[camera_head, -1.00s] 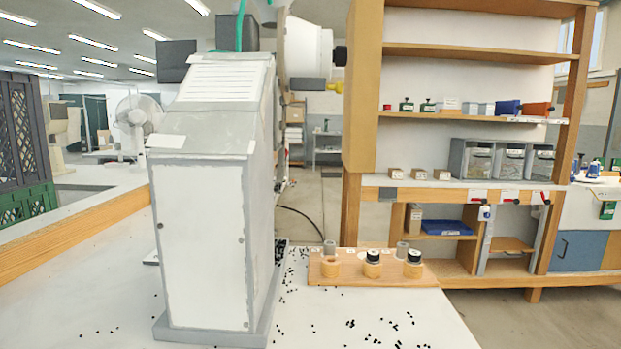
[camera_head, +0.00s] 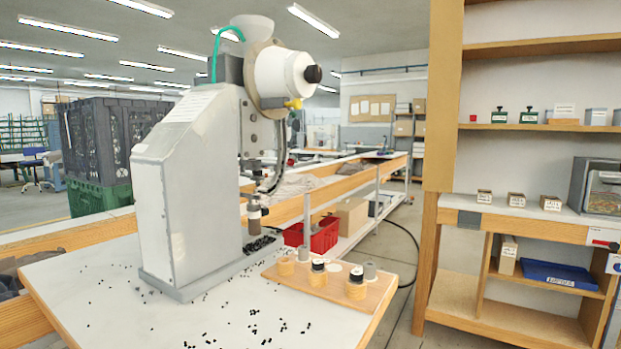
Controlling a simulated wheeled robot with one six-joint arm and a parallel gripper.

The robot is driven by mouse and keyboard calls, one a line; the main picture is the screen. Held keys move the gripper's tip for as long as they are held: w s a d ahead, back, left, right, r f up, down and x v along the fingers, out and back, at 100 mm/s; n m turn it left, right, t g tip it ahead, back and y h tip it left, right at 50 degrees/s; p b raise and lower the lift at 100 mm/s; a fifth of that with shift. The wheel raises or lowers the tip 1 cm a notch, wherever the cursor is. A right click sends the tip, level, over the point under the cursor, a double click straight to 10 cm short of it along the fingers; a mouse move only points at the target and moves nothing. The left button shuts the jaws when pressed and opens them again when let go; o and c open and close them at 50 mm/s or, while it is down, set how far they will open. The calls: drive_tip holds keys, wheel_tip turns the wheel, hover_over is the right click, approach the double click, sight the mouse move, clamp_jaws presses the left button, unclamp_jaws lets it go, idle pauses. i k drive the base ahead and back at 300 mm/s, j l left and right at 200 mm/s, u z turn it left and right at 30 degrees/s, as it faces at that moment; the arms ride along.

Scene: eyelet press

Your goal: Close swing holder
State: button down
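The eyelet press (camera_head: 190,190) stands on a white table at centre left, a grey-white housing with a round white drum (camera_head: 285,76) at its upper right. Below the drum is the press head (camera_head: 252,150), and under it an upright dark and grey cylindrical part (camera_head: 254,214) above the press base. I cannot tell which part is the swing holder or how it is set. My gripper is not in this view.
A wooden board (camera_head: 330,290) with several round holders lies right of the press. Small black bits (camera_head: 255,325) are scattered on the white table (camera_head: 100,280). A wooden shelf (camera_head: 450,120) stands at the right. A red bin (camera_head: 322,236) is behind the table; open floor lies between.

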sight(243, 173)
drive_tip(key=i+l, duration=0.15)
drive_tip(key=l, duration=0.2)
drive_tip(key=i+l, duration=0.15)
drive_tip(key=l, duration=0.15)
drive_tip(key=i+l+u, duration=0.1)
drive_tip(key=l, duration=0.25)
drive_tip(key=i+l, duration=0.35)
drive_tip(key=l, duration=0.3)
drive_tip(key=i+l, duration=0.15)
drive_tip(key=l, duration=0.2)
drive_tip(key=i+l, duration=0.1)
drive_tip(key=i, duration=0.6)
drive_tip(key=i+l+u, duration=0.15)
drive_tip(key=i, duration=0.55)
